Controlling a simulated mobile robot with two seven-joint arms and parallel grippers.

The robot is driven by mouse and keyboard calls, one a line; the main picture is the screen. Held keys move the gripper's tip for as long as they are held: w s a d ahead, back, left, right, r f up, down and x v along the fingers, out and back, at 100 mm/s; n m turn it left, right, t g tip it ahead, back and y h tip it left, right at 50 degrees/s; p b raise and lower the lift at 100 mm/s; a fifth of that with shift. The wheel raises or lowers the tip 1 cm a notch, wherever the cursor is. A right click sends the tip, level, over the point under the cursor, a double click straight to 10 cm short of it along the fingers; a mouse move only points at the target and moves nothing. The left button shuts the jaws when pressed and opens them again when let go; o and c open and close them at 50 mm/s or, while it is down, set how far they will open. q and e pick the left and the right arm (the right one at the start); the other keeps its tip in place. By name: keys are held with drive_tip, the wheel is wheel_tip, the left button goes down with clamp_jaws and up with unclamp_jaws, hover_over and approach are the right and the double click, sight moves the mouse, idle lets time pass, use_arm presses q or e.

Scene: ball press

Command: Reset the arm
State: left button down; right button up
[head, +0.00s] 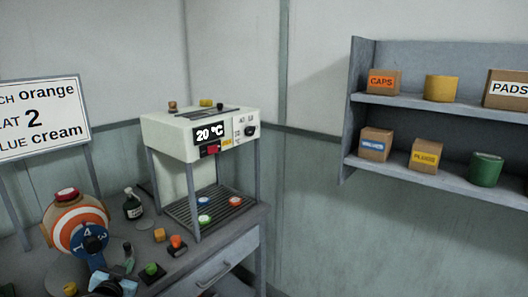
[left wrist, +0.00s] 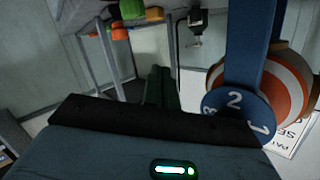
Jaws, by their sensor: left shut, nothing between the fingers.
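My left gripper (head: 124,265) is low at the left of the head view, in front of the bench. Its dark green fingers (left wrist: 161,86) are together and empty in the left wrist view. An orange-and-white striped round body (head: 75,224) with a red cap stands beyond it, to the left. A blue numbered disc (head: 91,240) sits on its front, and a blue bar shows above the disc (left wrist: 236,112) in the left wrist view. The fingers appear apart from the disc. My right gripper is not in view.
A white machine (head: 180,134) reading 20 °C stands over a slatted tray with coloured discs. A dark bottle (head: 132,204) and small orange, yellow and green blocks are on the bench (head: 222,238). A sign (head: 38,118) stands left; a wall shelf (head: 430,180) holds boxes right.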

use_arm(q)
drive_tip(key=s+d+f+g+h, duration=0.1)
drive_tip(key=s+d+f+g, duration=0.1)
drive_tip(key=s+d+f, duration=0.55)
drive_tip(key=s+d+f+g+h, duration=0.1)
drive_tip(key=s+d+f, duration=0.2)
drive_tip(key=s+f, duration=0.85)
drive_tip(key=s+d+f+g, duration=0.1)
drive_tip(key=s+d, duration=0.3)
drive_tip(key=s, duration=0.9)
drive_tip(key=s+d+f+n+g+h, duration=0.1)
drive_tip(key=s+d, duration=0.3)
drive_tip(key=s, duration=0.9)
drive_tip(key=shift+s+g+h, duration=0.3)
drive_tip(key=shift+g, duration=0.5)
